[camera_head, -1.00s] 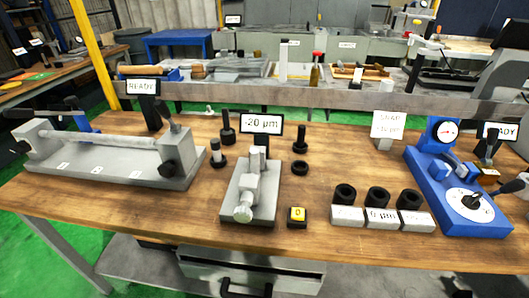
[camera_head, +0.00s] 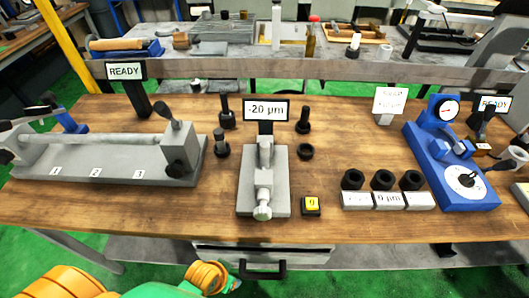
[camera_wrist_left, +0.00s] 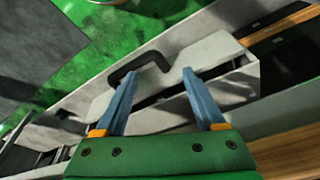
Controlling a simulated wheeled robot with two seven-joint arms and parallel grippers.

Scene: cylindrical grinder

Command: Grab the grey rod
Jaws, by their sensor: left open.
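A long light grey rod (camera_head: 110,138) lies level between the two end blocks of the grey fixture (camera_head: 110,168) at the table's left in the head view. A black drawer handle (camera_wrist_left: 138,70) shows beyond the fingertips. In the head view part of my arm shows at the bottom left; its fingers are not visible. My right gripper is in neither view.
A grey fixture (camera_head: 245,195) with a "-20 µm" display (camera_head: 266,110) stands mid-table. A drawer handle (camera_head: 263,269) projects below the table edge.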

